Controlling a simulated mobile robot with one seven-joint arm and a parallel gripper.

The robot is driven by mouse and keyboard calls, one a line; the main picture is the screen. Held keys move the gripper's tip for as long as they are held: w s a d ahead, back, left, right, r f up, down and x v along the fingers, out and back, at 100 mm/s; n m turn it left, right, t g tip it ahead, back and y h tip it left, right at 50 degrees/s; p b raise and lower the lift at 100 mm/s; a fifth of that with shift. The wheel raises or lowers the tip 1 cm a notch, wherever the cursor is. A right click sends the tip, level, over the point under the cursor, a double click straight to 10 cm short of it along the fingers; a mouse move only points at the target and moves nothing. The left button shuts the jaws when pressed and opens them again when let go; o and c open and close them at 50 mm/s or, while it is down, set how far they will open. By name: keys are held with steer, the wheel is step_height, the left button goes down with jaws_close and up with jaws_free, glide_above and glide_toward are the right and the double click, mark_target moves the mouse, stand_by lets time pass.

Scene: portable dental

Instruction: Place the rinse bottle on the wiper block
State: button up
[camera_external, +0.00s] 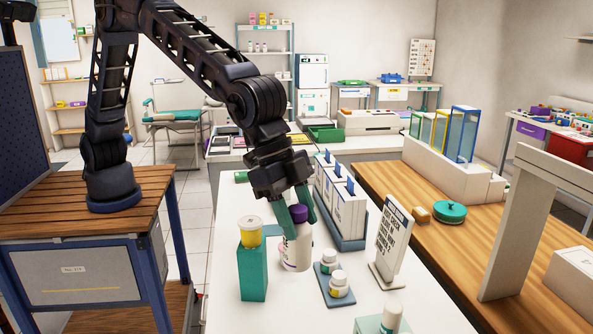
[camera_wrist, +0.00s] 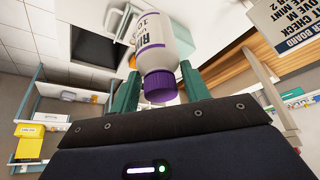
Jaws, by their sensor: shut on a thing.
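The rinse bottle (camera_external: 297,252) is white with a purple cap. My gripper (camera_external: 297,226) has its teal fingers on either side of it, shut on its upper part, and the bottle is upright. In the wrist view the bottle (camera_wrist: 165,45) shows between the fingers, cap towards me, with purple label lettering partly readable. Whether its base touches the white counter (camera_external: 230,215) is unclear. I cannot tell for certain which object is the wiper block.
Two small white jars (camera_external: 331,262) stand on a blue-grey tray right of the bottle. White upright boxes (camera_external: 345,210) in a rack stand behind it. A sign (camera_external: 391,240) stands further right.

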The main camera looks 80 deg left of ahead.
steer(key=w+a+n+y, duration=0.1)
steer(key=w+a+n, duration=0.2)
steer(key=a, duration=0.5)
steer(key=w+a+n+t+y, duration=0.1)
steer(key=w+a+n, duration=0.2)
steer(key=a, duration=0.6)
steer(key=w+a+n+y, duration=0.1)
steer(key=w+a+n, duration=0.2)
steer(key=a, duration=0.5)
steer(key=s+a+r+n+g+y, duration=0.2)
steer(key=a+n, duration=0.6)
steer(key=a, duration=1.3)
steer(key=s+a+r+n+g+y, duration=0.1)
steer(key=s+a+n+g+y, duration=0.15)
steer(key=a+n, duration=1.3)
steer(key=s+a+n+g, duration=0.2)
steer(key=s+a, duration=0.5)
steer(key=a, duration=0.5)
steer(key=s+a+n+g, duration=0.1)
steer(key=s+a, duration=0.7)
steer(key=a, duration=0.5)
step_height(320, 180, down, 20)
steer(key=shift+w+d+r+h, duration=0.2)
steer(key=shift+w+d+h, duration=0.05)
steer(key=shift+h, duration=0.1)
steer(key=shift+f+n, duration=0.1)
steer(key=shift+n, duration=0.15)
steer(key=o, duration=1.4)
